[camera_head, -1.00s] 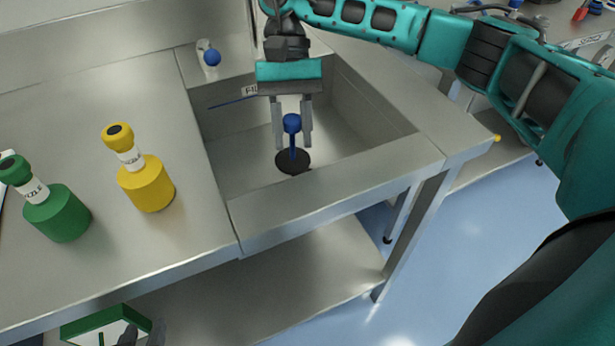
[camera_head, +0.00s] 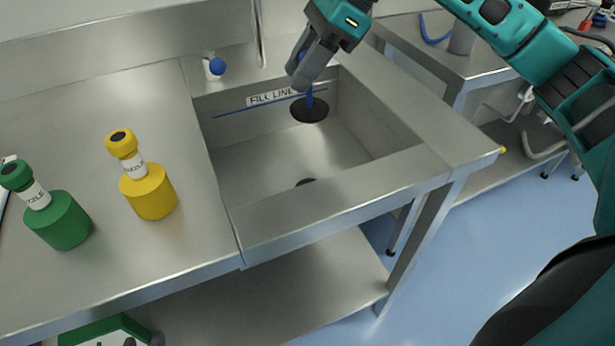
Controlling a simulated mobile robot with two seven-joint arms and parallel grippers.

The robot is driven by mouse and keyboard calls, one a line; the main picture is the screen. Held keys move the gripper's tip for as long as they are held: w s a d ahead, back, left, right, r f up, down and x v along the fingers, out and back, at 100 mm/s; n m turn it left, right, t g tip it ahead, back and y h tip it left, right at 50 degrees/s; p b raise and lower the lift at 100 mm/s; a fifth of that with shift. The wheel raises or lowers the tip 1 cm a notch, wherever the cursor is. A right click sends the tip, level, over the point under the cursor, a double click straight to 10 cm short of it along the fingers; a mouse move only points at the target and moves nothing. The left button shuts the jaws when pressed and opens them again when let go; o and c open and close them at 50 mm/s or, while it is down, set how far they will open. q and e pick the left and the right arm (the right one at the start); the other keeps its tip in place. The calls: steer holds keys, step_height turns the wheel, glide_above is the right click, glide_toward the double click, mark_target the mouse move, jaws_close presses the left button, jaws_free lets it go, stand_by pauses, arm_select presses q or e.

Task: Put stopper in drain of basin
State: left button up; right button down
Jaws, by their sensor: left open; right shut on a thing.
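My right gripper (camera_head: 306,66) is shut on the blue handle of the stopper. The stopper (camera_head: 309,110) has a blue stem and a flat black disc. The gripper is tilted, and it hides the handle's top. The stopper hangs near the back right of the steel basin (camera_head: 343,218), in front of the fill-line wall. The drain (camera_head: 307,182) is a dark opening in the basin floor, towards the front. The stopper is apart from it, and the basin's front rim partly hides the drain. My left gripper cannot be made out in this view.
A yellow bottle (camera_head: 151,193) and a green bottle (camera_head: 60,222) stand on the counter left of the basin. A blue-knobbed fitting (camera_head: 217,67) and a thin vertical pipe (camera_head: 261,35) are behind the basin. The basin interior is otherwise empty.

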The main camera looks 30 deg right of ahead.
step_height(320, 180, down, 19)
steer(key=shift+f+b, duration=0.1)
steer(key=shift+b, duration=0.95)
arm_select(q)
steer(key=shift+w+d+f, duration=0.2)
steer(key=shift+w+d, duration=0.1)
steer(key=shift+d, duration=0.3)
steer(key=shift+f, duration=0.1)
arm_select(e)
steer(key=c, duration=0.8)
jaws_free()
steer(key=shift+o, duration=0.2)
steer(key=shift+d+r, duration=0.1)
steer(key=shift+r, duration=0.15)
arm_select(q)
steer(key=shift+s+a+p, duration=0.2)
steer(key=shift+p, duration=0.3)
arm_select(e)
steer(key=v, duration=1.1)
steer(key=shift+r, duration=0.3)
